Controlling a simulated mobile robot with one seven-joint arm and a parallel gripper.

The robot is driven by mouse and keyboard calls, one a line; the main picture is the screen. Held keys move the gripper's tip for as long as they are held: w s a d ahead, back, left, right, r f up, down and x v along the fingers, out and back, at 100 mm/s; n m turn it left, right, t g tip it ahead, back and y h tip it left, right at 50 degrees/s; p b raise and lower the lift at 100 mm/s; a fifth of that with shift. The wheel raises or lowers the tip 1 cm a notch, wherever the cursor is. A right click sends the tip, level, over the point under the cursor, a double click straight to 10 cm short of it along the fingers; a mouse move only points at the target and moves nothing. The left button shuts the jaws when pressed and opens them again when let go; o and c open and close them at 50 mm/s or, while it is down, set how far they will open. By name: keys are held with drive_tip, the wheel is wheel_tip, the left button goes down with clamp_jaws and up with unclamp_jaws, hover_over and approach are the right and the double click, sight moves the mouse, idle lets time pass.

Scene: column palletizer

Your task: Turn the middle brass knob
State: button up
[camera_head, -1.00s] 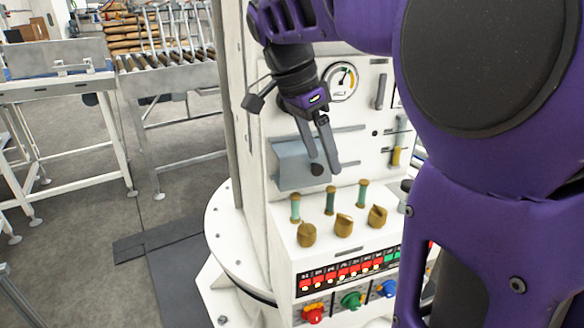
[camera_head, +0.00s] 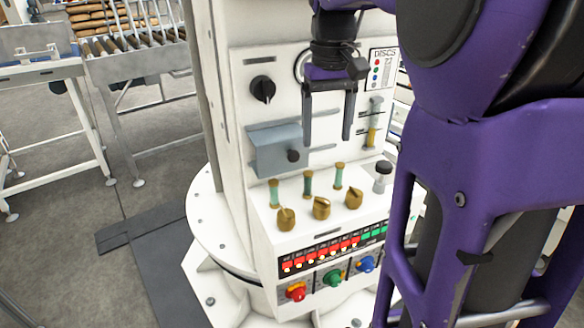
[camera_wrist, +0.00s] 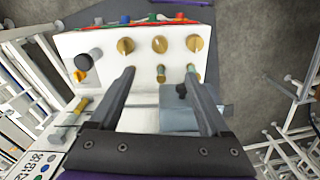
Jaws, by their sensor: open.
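Three brass knobs sit in a row on the sloped ledge of the white column panel. The middle brass knob (camera_head: 321,208) stands between the left brass knob (camera_head: 286,219) and the right brass knob (camera_head: 354,198). My gripper (camera_head: 328,142) is open and empty, pointing down, above and behind the knobs and apart from them. In the wrist view the middle brass knob (camera_wrist: 159,44) lies beyond and roughly between the spread fingertips (camera_wrist: 160,70). The outer knobs show on either side of it.
Thin green-and-brass posts (camera_head: 308,183) stand just behind the knobs. A grey box with a black knob (camera_head: 278,150) juts from the panel near my gripper. A black-topped post (camera_head: 382,177) stands at the ledge's right. Red, green and blue knobs (camera_head: 333,278) sit below.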

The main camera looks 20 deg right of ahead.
sight(322, 200)
wheel_tip(322, 200, down, 17)
drive_tip(key=b, duration=0.3)
drive_tip(key=shift+d+f, duration=0.1)
drive_tip(key=shift+f, duration=0.1)
drive_tip(key=shift+c, duration=0.3)
clamp_jaws()
drive_tip(key=shift+r+m+p, duration=0.15)
drive_tip(key=shift+m+p, duration=0.35)
drive_tip(key=shift+m, duration=0.2)
drive_tip(key=m, duration=0.3)
drive_tip(key=shift+p, duration=0.4)
drive_tip(key=shift+o, duration=0.3)
unclamp_jaws()
